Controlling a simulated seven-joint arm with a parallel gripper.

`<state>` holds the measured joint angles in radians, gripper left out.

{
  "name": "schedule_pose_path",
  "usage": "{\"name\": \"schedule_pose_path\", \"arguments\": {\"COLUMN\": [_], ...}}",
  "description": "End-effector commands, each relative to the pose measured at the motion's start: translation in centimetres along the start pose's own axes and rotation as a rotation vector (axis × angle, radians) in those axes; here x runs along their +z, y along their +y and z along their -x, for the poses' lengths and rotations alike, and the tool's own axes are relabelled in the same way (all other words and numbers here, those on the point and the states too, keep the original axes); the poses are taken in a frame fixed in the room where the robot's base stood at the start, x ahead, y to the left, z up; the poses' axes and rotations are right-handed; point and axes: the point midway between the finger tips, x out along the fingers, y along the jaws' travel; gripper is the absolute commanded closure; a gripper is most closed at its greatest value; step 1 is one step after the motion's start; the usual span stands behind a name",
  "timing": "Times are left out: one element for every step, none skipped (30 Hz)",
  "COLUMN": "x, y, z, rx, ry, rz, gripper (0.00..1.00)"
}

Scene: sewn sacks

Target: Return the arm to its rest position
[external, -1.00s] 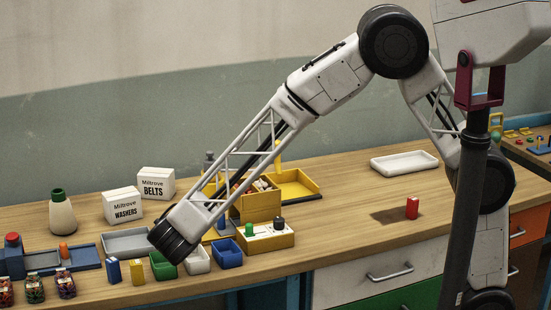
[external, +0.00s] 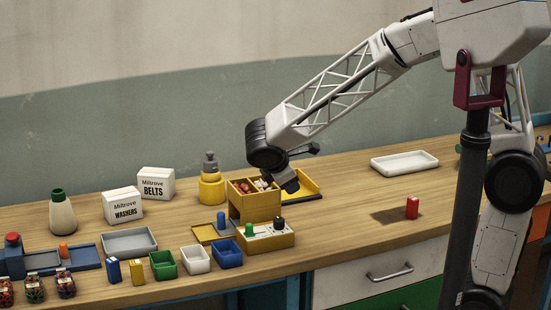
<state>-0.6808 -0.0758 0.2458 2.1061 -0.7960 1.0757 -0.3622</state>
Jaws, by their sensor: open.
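My arm reaches in from the right of the external view and bends down at a black wrist joint (external: 266,150). My gripper (external: 290,184) hangs below it, just right of and seemingly above the yellow compartment box (external: 255,206). The fingers are small and dark in the picture. I see nothing held in them, and the gripper is open. Part of the yellow tray (external: 309,185) behind is hidden by the gripper.
On the wooden bench (external: 340,210) stand a yellow-based post (external: 211,182), a box with knobs (external: 266,238), small bins (external: 196,260), cartons (external: 156,184) and a red block (external: 412,208). A white tray (external: 404,161) lies at the back right. The bench between box and red block is clear.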

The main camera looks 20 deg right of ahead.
Motion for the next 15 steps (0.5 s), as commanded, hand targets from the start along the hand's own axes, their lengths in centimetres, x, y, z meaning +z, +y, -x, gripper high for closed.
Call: {"name": "schedule_pose_path", "arguments": {"x": [1.8,2.7,3.9,4.8,5.7,6.8,7.6,8.4,9.5,10.3,11.1,12.1,12.9,13.6,14.6], "y": [-0.1,-0.3,-0.5,-0.7,-0.9,-1.3,-1.5,-1.8,-2.1,-2.4,-2.7,-3.1,-3.4,-3.8,-4.2], "z": [-0.3,-0.5,-0.6,-0.8,-0.9,-1.1,-1.3,-1.4,-1.5,-1.6,-1.7,-1.8,-1.9,-2.0,-2.1], "rx": [-0.022,-0.037,-0.054,-0.068,-0.081,-0.099,-0.112,-0.125,-0.143,-0.155,-0.167,-0.183,-0.196,-0.207,-0.224], "ry": [0.008,0.013,0.020,0.025,0.029,0.035,0.039,0.044,0.050,0.054,0.059,0.066,0.070,0.076,0.082], "rz": [-0.048,-0.077,-0.114,-0.142,-0.169,-0.207,-0.235,-0.264,-0.300,-0.329,-0.359,-0.395,-0.424,-0.453,-0.492], "gripper": [0.56,0.56,0.56,0.56,0.56,0.56,0.56,0.56,0.56,0.56,0.56,0.56,0.56,0.56,0.56]}}
